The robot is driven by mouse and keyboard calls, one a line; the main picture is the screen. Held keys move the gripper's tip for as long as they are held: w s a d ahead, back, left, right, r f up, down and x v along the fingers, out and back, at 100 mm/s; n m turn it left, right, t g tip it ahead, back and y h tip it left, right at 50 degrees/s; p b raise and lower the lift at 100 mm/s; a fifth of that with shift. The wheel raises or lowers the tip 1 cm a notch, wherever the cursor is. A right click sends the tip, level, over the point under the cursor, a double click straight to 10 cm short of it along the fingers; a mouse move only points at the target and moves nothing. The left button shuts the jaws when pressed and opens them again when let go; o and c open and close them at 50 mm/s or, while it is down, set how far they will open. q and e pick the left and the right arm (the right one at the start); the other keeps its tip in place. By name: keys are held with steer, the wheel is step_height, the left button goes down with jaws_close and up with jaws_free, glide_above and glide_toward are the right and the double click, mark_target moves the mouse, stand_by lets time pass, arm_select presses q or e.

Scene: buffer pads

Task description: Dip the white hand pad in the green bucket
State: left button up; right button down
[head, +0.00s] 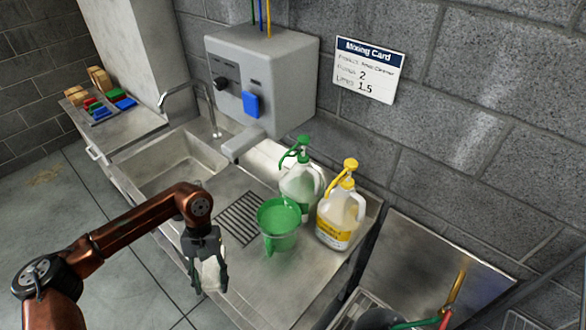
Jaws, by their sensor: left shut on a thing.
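The green bucket (279,238) stands on the steel counter, near its right end, with its open top facing up. My left gripper (209,279) points down at the counter's front edge, to the left of the bucket and apart from it. It is shut on the white hand pad (209,272), which shows between its fingers. The pad is partly hidden by the fingers. My right gripper is not in view.
A jug with a green pump (299,187) and a jug with a yellow pump (340,215) stand close behind and right of the bucket. A sink (170,163) and faucet lie left. A grey dispenser (262,80) hangs above. Coloured pads (98,107) lie far left.

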arm_select(q)
steer(key=d+r+n+g+h+p, duration=0.2)
steer(key=d+r+n+g+h, duration=0.15)
steer(key=d, duration=0.95)
steer(key=w+d+r+n+t+h+p, duration=0.3)
steer(key=w+d+r+n+t+h, duration=0.3)
steer(key=w+d+r+n+h, duration=0.6)
steer(key=w+a+n+t+h+p, duration=0.1)
steer(key=w+a+n+t, duration=0.1)
steer(key=w+n+t, duration=0.3)
steer(key=w+a+n+t+h+p, duration=0.1)
steer(key=w+a+n+t, duration=0.15)
steer(key=w+t, duration=0.4)
step_height(320, 180, down, 16)
steer(key=w+g+b, duration=0.1)
steer(key=b, duration=0.5)
steer(key=shift+r+m+g, duration=0.15)
steer(key=shift+m+g, duration=0.15)
steer(key=shift+g, duration=0.1)
